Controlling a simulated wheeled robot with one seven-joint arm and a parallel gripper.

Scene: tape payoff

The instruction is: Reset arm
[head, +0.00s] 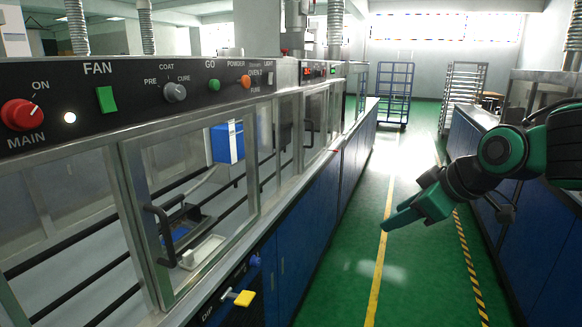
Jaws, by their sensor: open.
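My arm reaches in from the right edge in the head view, its green and black links bent over the aisle. My gripper (388,226) is at its end, pointing down and left above the green floor. It holds nothing that I can see and touches nothing. The gap between its fingers is hard to make out from this side. It is well apart from the cabinet on the left.
A long glazed cabinet (281,222) runs along the left, with a control panel (135,92), a window handle (163,235) and a protruding yellow knob (244,298). Blue counters (486,205) line the right. The aisle (345,270) between is clear; a blue cart (394,90) stands far back.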

